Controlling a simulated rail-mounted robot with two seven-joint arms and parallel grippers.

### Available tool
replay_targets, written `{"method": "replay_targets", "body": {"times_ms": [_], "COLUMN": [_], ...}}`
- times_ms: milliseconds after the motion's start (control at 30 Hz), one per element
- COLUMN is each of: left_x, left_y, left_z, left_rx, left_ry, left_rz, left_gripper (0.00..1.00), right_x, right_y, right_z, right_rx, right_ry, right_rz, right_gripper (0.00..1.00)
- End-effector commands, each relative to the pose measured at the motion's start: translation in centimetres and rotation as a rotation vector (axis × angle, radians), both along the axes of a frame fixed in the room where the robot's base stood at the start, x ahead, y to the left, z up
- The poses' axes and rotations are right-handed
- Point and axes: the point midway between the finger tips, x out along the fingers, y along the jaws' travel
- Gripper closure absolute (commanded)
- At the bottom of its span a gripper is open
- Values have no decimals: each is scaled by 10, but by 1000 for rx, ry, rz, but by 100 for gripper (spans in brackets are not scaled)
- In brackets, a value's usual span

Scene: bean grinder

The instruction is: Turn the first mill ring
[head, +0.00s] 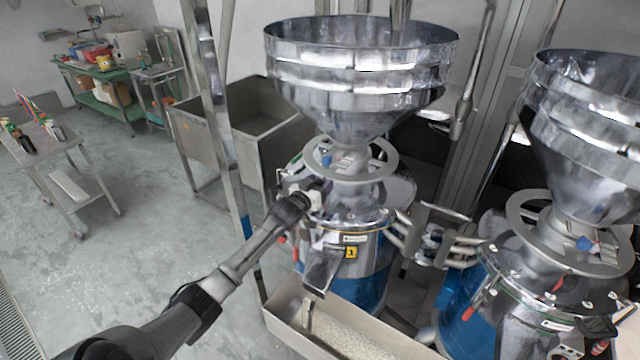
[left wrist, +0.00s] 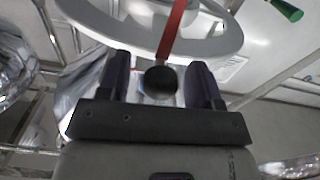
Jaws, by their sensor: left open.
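The first mill, marked 1, stands in the middle of the head view. Its pale grey ring (head: 376,172) sits around the neck below the steel hopper (head: 360,75). My left gripper (head: 314,199) is at the ring's near left side, a little below its rim. In the left wrist view the ring (left wrist: 108,32) curves across the top, just beyond my fingers (left wrist: 160,85). The fingers are open. A red bar with a dark round knob (left wrist: 161,82) shows between them; I cannot tell whether they touch it. My right gripper is not seen.
A second mill with its own hopper (head: 590,125) and ring (head: 520,240) stands at the right. A steel trough (head: 285,322) with pale contents lies below the first mill. A steel frame post (head: 222,130) stands close left of the mill. Open floor (head: 130,250) lies left.

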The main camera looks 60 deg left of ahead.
Motion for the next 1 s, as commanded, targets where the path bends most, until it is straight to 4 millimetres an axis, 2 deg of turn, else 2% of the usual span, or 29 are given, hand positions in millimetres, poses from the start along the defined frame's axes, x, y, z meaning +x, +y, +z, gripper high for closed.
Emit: {"method": "replay_targets", "body": {"times_ms": [433, 1000], "left_x": [5, 5], "left_y": [3, 3], "left_z": [0, 0], "left_rx": [1, 1], "left_ry": [0, 0], "left_rz": [1, 1], "left_gripper": [41, 96], "right_x": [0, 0], "right_y": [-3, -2], "right_z": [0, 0], "right_rx": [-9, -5], "right_ry": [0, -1], "right_rz": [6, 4], "right_gripper": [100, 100]}}
